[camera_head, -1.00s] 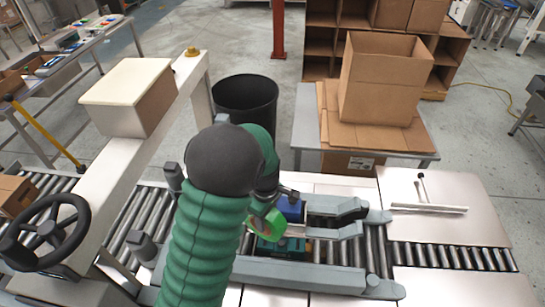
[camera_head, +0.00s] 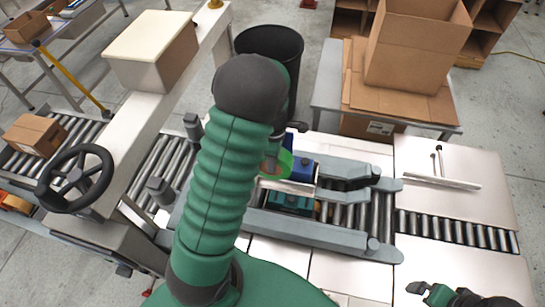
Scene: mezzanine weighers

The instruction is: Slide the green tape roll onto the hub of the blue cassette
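The green tape roll (camera_head: 285,162) is at the lower end of my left arm, tilted on edge and partly hidden. My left gripper (camera_head: 276,168) is mostly hidden behind its arm and appears shut on the roll. The blue cassette (camera_head: 303,169) stands just right of the roll, between grey rails on the roller conveyor. The roll overlaps its left side in the picture; I cannot tell whether they touch, and the hub is not distinguishable. My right gripper (camera_head: 424,288) is at the bottom right, away from the cassette; its opening is unclear.
A teal block (camera_head: 291,202) sits in front of the cassette between the rails (camera_head: 335,236). A thin bar (camera_head: 443,181) lies on the pale plate at right. A black bin (camera_head: 270,45) and a table with cardboard boxes (camera_head: 412,45) stand behind. A handwheel (camera_head: 76,178) is at left.

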